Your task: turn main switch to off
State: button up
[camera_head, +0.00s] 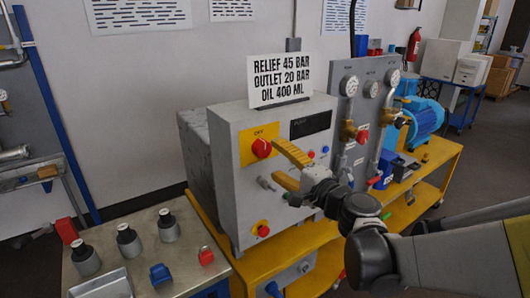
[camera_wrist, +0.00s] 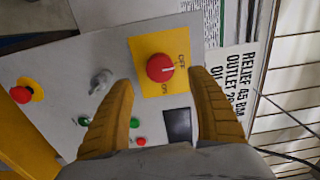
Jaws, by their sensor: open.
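The main switch (camera_head: 262,148) is a red rotary knob on a yellow plate, high on the front of a grey control box (camera_head: 228,192). In the wrist view the red knob (camera_wrist: 160,67) sits on its yellow plate (camera_wrist: 150,90) with the labels OFF and ON. The white mark on the knob points toward the OFF label. My gripper (camera_head: 283,163) has yellow fingers and is open in front of the box, just right of the knob. In the wrist view the fingertips (camera_wrist: 160,75) lie on either side of the knob, and nothing is between them that I can tell is touched.
A red mushroom button (camera_head: 262,229) on a yellow plate is low on the box. Small buttons, a toggle and a dark display (camera_head: 310,124) are on the same panel. A sign (camera_head: 292,80) stands on top. Gauges and valves (camera_head: 362,125) are to the right.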

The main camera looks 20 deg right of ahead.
jog(key=v, duration=0.5)
